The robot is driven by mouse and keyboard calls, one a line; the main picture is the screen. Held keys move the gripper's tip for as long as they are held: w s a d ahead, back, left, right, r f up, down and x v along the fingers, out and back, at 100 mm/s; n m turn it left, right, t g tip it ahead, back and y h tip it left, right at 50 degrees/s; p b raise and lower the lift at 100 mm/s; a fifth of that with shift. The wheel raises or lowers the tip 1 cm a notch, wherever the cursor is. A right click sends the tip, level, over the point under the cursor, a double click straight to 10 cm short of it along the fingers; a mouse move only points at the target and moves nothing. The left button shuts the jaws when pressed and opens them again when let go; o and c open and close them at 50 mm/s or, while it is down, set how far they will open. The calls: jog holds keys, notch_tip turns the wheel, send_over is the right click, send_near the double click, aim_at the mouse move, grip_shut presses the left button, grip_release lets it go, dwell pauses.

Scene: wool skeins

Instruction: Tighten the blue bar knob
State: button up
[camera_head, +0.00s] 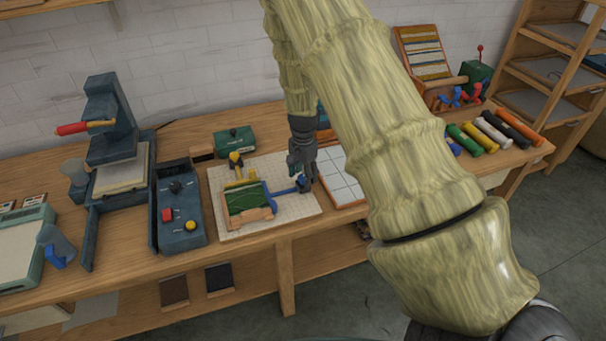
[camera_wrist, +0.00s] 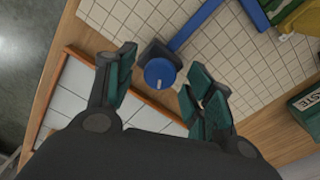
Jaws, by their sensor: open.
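The blue bar knob (camera_wrist: 160,73) is a round blue cap with a pale mark, on a dark block at the end of a blue bar (camera_wrist: 193,25). In the wrist view it lies between and beyond the fingertips of my gripper (camera_wrist: 165,80), which is open with teal pads. I see no contact with the knob. In the head view, my gripper (camera_head: 301,172) points down at the right end of the blue bar (camera_head: 284,191), close to the knob (camera_head: 304,182). The bar reaches left to a green piece with wooden edges (camera_head: 248,202) on a gridded board (camera_head: 222,180).
A yellow knob (camera_head: 235,158) stands at the back of the board. A dark control box (camera_head: 180,215) is to the left. A white-tiled tray with a wooden rim (camera_head: 343,206) lies right of the board. A green box (camera_head: 235,141) stands behind. Coloured rolls (camera_head: 480,138) lie far right.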

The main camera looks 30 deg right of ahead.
aim_at(303, 176)
notch_tip(303, 176, up, 12)
dwell(0.6)
dwell(0.4)
